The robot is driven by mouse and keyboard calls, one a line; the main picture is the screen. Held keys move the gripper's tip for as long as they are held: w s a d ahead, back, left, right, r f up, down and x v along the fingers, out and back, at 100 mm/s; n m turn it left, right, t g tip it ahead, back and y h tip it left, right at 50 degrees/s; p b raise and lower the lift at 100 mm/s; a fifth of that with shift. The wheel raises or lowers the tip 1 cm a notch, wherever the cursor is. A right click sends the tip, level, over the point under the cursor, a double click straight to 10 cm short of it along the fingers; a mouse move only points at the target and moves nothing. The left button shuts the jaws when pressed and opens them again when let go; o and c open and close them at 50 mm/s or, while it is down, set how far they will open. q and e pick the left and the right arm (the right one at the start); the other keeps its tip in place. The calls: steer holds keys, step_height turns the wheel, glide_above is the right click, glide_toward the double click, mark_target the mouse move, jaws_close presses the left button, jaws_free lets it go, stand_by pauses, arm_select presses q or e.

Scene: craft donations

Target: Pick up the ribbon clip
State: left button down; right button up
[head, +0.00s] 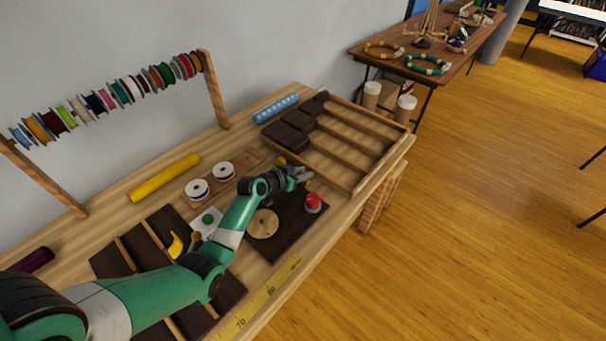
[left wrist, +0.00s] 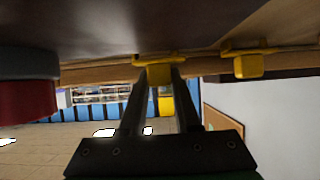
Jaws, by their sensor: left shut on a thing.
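My left gripper (head: 304,175) is over the far edge of a dark board (head: 290,222), near a red knob-like piece (head: 313,202). Part of this clip shows beside the fingers in the head view (head: 308,183). A second yellow clip (left wrist: 248,66) is on the edge to the right in the wrist view; it also shows in the head view (head: 281,160). My right gripper is not in view.
A wooden divided tray (head: 352,190) with dark blocks (head: 285,137) stands just beyond the gripper. A round wooden disc (head: 263,223), two ribbon spools (head: 197,188) and a yellow tape measure (head: 245,315) lie nearby. A spool rack (head: 215,90) stands behind.

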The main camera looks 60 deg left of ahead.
arm_select(q)
steer(key=r, duration=0.1)
steer(key=r+p, duration=0.1)
steer(key=r, duration=0.1)
steer(key=r+p, duration=0.1)
steer(key=shift+s+d+r, duration=0.15)
steer(key=shift+s, duration=0.15)
steer(key=p+v, duration=1.1)
steer(key=v, duration=0.4)
steer(key=shift+d+r, duration=0.4)
steer(key=shift+r, duration=0.2)
